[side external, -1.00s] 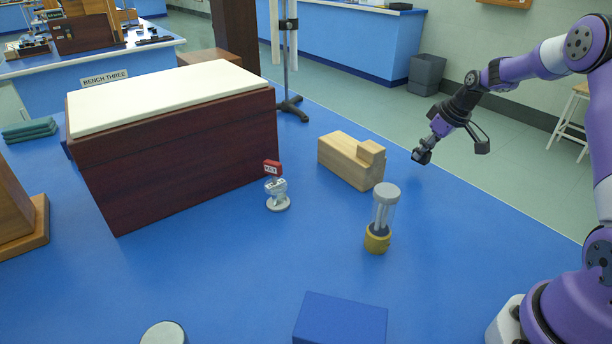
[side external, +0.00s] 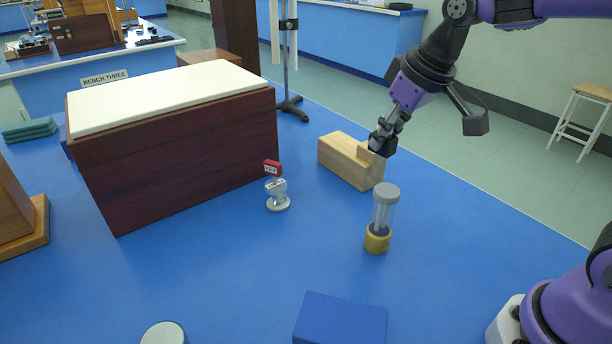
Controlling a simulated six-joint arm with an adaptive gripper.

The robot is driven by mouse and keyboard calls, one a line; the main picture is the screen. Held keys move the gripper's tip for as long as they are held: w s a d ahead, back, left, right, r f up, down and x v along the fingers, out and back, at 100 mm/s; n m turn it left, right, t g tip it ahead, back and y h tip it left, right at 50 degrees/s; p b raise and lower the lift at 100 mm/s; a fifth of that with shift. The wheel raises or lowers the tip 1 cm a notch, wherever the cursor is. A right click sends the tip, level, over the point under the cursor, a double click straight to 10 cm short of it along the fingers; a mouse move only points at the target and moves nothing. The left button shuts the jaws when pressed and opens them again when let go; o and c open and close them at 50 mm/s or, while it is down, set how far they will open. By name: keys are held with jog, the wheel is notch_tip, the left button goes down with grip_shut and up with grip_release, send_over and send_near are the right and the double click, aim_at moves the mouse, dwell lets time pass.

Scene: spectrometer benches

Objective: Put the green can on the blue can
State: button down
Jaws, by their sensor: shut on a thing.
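I see no green can and no blue can in the side external view. My gripper (side external: 383,142) points down and to the left at the pale wooden block (side external: 345,160). Its dark fingertips are close together and overlap the upper right of the raised step (side external: 366,156) on that block. They appear shut on this step, but the fingers hide the contact.
A clear tube with a grey cap and yellow base (side external: 378,238) stands in front of the block. A small stand with a red KEY tag (side external: 273,168) is left of it. A blue box (side external: 340,321) and grey round top (side external: 164,333) are nearest. A large dark wooden case (side external: 180,160) fills the left.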

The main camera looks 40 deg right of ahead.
jog(key=w+a+r+n+y, duration=0.2)
jog(key=a+n, duration=0.3)
jog(key=a, duration=1)
jog(key=n+g+y, duration=0.2)
jog(key=n+g, duration=0.1)
jog(key=n, duration=0.4)
send_over(151, 344)
jog(key=d, duration=0.2)
notch_tip(151, 344, down, 3)
jog(key=shift+n, duration=0.3)
jog(key=f, duration=0.7)
jog(key=shift+s+a, duration=0.2)
jog(key=shift+s, duration=0.1)
jog(key=shift+f, duration=0.2)
jog(key=shift+f, duration=0.15)
jog(key=c, duration=0.7)
grip_release()
jog(key=shift+o, duration=0.2)
